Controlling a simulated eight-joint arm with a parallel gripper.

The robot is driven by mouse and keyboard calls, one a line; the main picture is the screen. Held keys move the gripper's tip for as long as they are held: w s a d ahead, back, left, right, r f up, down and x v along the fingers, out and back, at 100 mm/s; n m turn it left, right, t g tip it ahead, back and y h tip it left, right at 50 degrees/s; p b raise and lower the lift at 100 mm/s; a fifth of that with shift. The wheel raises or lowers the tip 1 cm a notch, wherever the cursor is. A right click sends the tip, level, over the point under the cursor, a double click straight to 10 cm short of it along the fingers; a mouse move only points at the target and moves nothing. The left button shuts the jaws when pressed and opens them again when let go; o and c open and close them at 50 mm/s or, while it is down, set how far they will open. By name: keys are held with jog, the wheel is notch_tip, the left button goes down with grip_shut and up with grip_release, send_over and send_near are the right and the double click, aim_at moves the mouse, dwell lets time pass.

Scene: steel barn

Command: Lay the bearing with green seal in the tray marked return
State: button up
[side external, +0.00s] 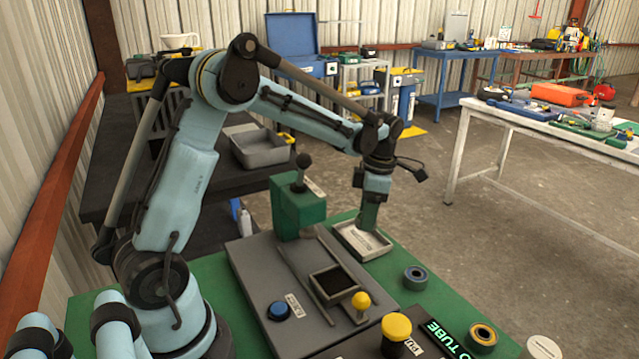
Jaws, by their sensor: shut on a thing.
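A pale shallow tray (383,252) lies on the green bench top, right of the green press. A label shows on its front edge, but I cannot read it. My gripper (369,228) points down over the tray, its tips low inside the tray's outline. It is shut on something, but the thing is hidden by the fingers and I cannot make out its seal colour. A dark bearing with a blue-grey seal (415,272) lies on the bench right of the tray. Another bearing with a yellow-orange seal (483,334) lies nearer the front.
The green press (298,207) with a black-knobbed lever stands close left of the tray. A grey plate holds a dark square recess (334,284), a blue button (278,310) and a yellow knob (361,301). A larger yellow button (396,327) is at front. The bench between tray and dark bearing is clear.

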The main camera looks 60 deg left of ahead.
aim_at(362, 240)
jog(key=shift+w+a+f, duration=0.2)
jog(key=shift+a+f, duration=0.3)
jog(key=shift+a, duration=0.35)
jog(key=shift+f, duration=2.05)
jog(key=shift+f, duration=0.1)
jog(key=o, duration=1.2)
